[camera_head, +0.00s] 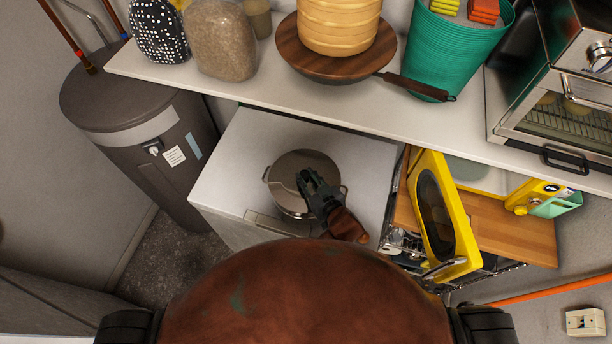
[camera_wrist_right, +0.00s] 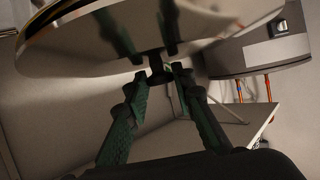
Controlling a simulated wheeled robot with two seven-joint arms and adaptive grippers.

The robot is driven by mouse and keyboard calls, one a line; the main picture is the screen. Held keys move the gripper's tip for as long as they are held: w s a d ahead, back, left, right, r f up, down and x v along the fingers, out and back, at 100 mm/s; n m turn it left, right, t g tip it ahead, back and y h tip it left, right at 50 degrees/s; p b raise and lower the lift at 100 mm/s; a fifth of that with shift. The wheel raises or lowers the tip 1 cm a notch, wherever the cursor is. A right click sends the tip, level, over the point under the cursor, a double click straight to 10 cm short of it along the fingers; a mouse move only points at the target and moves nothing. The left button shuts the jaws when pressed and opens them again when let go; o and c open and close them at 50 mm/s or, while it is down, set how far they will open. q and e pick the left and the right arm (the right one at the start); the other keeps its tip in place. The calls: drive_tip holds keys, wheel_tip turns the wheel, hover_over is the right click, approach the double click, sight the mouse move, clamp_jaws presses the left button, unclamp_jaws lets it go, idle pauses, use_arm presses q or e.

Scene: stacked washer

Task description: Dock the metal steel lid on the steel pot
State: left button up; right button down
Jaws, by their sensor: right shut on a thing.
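The steel lid (camera_head: 291,164) is a round grey-brown metal disc. It lies over the steel pot (camera_head: 284,207), whose side handles show at left and right. The pot stands on a white cabinet-like top. My right gripper (camera_head: 307,178) reaches in from the lower right and is shut on the lid's knob. In the right wrist view the lid (camera_wrist_right: 110,45) fills the top, and the right gripper (camera_wrist_right: 160,76) has its fingers on either side of the dark knob. The gripper hides part of the lid and pot. I cannot tell whether the lid touches the rim. My left gripper is not in view.
The white top (camera_head: 238,150) has free room left of the pot. A shelf (camera_head: 230,85) behind holds a wooden pan (camera_head: 290,55) and a green basket (camera_head: 455,50). A yellow microwave-like door (camera_head: 465,240) stands at right.

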drive_tip(key=shift+f, duration=0.4)
drive_tip(key=c, duration=2)
unclamp_jaws()
drive_tip(key=shift+o, duration=0.3)
drive_tip(key=shift+s+d+r+p, duration=0.25)
drive_tip(key=shift+s+p, duration=0.05)
drive_tip(key=shift+s, duration=0.2)
drive_tip(key=shift+p+v, duration=2.25)
drive_tip(key=shift+v, duration=1.2)
drive_tip(key=shift+p+v, duration=0.55)
drive_tip(key=shift+v, duration=0.85)
